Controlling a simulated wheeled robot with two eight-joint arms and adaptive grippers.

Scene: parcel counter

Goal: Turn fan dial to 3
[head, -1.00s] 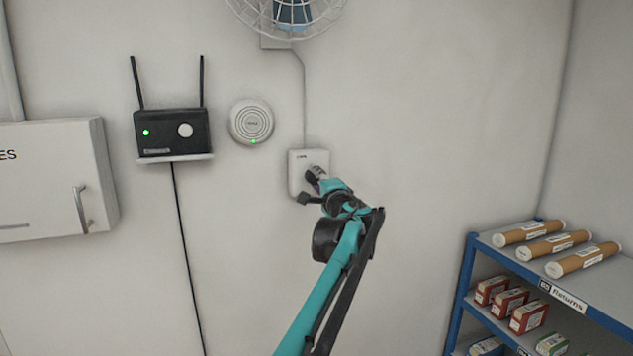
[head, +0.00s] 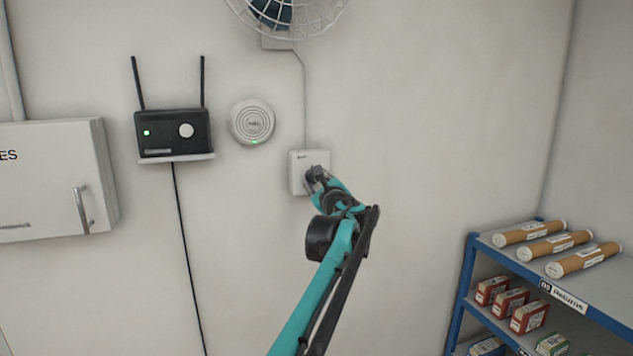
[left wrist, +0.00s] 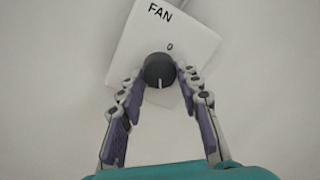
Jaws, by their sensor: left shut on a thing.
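The fan control (head: 296,180) is a white box on the wall below the fan (head: 285,14). In the left wrist view its plate (left wrist: 195,25) looks tilted and reads FAN, with a 0 above the dial. The round black dial (left wrist: 158,68) has a white mark on its lower edge, pointing down in that view, roughly away from the 0. My left gripper (head: 317,175) is shut on the dial, one finger on each side in the left wrist view (left wrist: 160,74). No other numerals are readable. My right gripper is not in view.
A black router (head: 172,133) on a small ledge and a round white wall device (head: 252,122) are left of the control. A white cabinet (head: 55,180) is further left. A blue-framed shelf (head: 470,270) with tubes and boxes stands at the right. Wall around the control is clear.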

